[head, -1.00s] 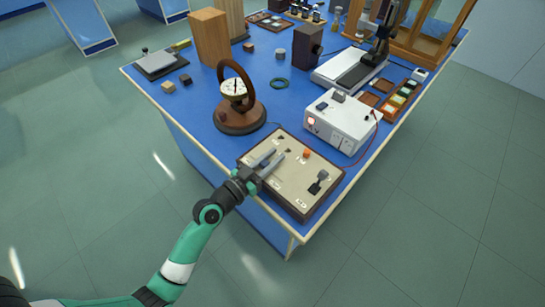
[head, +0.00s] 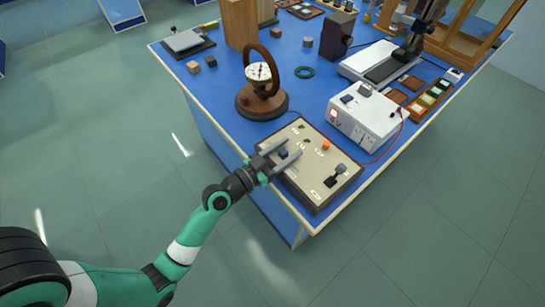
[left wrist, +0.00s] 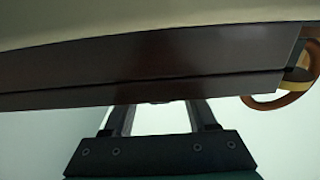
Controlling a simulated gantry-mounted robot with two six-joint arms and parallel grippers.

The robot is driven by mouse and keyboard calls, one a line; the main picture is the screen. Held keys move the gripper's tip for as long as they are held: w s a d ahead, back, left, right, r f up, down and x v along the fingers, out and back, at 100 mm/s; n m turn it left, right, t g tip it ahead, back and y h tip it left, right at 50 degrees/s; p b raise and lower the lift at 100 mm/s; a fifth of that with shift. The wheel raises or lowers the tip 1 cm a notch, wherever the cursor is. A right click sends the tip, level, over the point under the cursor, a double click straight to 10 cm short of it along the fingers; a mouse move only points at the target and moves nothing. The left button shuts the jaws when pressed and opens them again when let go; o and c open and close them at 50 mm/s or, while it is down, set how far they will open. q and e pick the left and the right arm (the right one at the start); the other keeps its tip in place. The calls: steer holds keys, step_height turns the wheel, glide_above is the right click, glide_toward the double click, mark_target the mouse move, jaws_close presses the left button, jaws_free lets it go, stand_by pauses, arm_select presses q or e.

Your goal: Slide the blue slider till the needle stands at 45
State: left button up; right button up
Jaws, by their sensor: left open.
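The control box (head: 312,188) has a cream top and dark brown sides and stands at the table's front corner. In the head view a small dark blue knob, apparently the blue slider (head: 283,153), shows between the fingers of my left gripper (head: 291,149). The gripper is open over the box's left part; I cannot tell if it touches the knob. In the left wrist view the fingers (left wrist: 160,118) are apart and their tips are hidden behind the box's brown side (left wrist: 150,70). A white round dial (head: 258,73) stands behind the box; its needle reading is too small to tell.
An orange knob (head: 326,145) and a grey-topped black lever (head: 339,170) stand on the box, right of my gripper. A white instrument (head: 365,120) with a red cable is behind right. A wooden ring stand (head: 262,104) carries the dial. Floor is clear in front.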

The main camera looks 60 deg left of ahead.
arm_select(q)
steer(key=s+d+b, duration=0.1)
steer(key=s, duration=0.8)
steer(key=shift+s+d, duration=0.15)
steer(key=shift+s, duration=0.25)
